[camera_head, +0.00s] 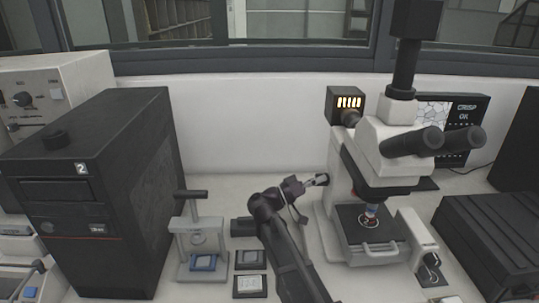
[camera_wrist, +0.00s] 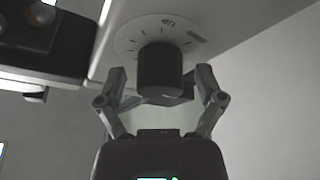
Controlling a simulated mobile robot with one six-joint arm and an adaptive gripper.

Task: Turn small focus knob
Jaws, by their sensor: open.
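The microscope (camera_head: 372,140) stands at the right on the bench. My gripper (camera_head: 319,181) is beside the left side of its white base. In the wrist view a dark cylindrical knob (camera_wrist: 160,68) stands out from a pale round dial (camera_wrist: 155,29) with tick marks; it looks like the focus knob. My gripper (camera_wrist: 160,76) is open there, with one finger on each side of the knob. Small gaps show between the fingers and the knob, so I see no clear contact. In the head view I cannot make out the knob.
A small mounting press (camera_head: 197,240) and dark trays (camera_head: 250,285) are left of my arm. A large black box (camera_head: 95,190) stands further left. A dark ribbed unit (camera_head: 490,235) is right of the microscope. The bench behind my gripper is clear.

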